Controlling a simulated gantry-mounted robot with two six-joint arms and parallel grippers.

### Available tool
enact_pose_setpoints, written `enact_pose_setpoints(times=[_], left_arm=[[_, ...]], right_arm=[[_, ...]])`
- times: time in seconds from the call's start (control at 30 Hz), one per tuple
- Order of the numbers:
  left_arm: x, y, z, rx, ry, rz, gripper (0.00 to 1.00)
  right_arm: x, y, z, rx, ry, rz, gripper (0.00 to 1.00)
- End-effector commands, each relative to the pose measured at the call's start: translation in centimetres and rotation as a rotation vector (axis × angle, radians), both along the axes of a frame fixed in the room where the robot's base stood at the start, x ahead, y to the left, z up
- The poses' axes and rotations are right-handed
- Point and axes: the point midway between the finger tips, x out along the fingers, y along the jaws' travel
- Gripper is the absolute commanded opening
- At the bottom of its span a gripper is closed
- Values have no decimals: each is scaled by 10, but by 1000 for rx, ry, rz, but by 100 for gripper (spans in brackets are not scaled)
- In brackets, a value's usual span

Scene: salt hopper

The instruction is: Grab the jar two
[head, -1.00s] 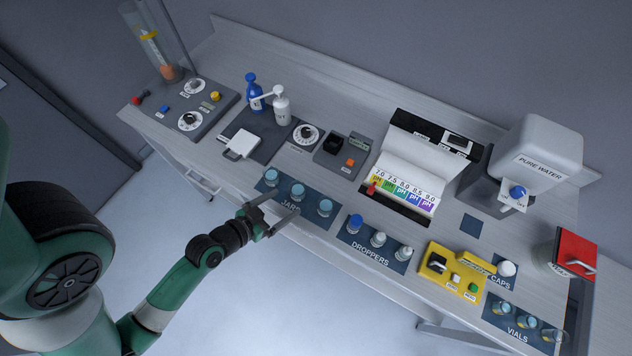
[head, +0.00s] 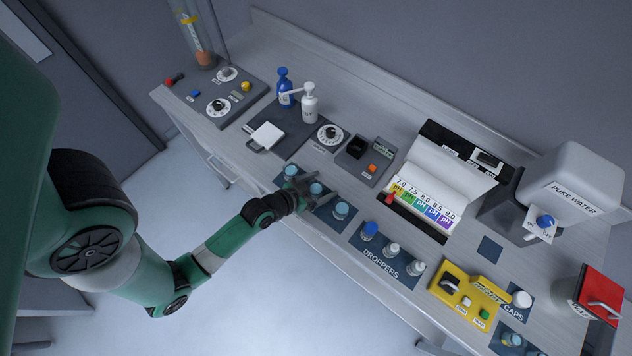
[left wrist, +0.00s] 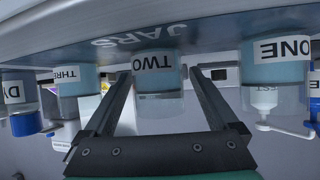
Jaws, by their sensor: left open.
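Jar one (head: 291,172) and jar three (head: 341,209) stand on either side, outside the fingers. My right gripper is in neither view.
Droppers (head: 392,249) stand right of the jars. A scale with a white dish (head: 267,136), dial panels and a pH chart (head: 425,203) sit behind. A yellow device (head: 470,296) and pure water dispenser (head: 575,185) stand to the right. The desk's front edge runs below my left forearm.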

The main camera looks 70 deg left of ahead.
Motion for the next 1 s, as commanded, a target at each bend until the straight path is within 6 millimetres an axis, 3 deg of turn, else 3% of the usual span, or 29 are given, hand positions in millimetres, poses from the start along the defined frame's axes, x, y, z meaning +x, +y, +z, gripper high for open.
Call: enact_pose_setpoints(times=[0.27, 0.37, 0.8, 1.0], left_arm=[[7, 3, -4, -1, -1, 0, 93], [7, 3, -4, -1, -1, 0, 78], [7, 3, -4, -1, -1, 0, 0], [7, 3, -3, 0, -1, 0, 0]], right_arm=[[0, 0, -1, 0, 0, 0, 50], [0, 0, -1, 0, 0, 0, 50], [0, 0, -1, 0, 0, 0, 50], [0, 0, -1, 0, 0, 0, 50]])
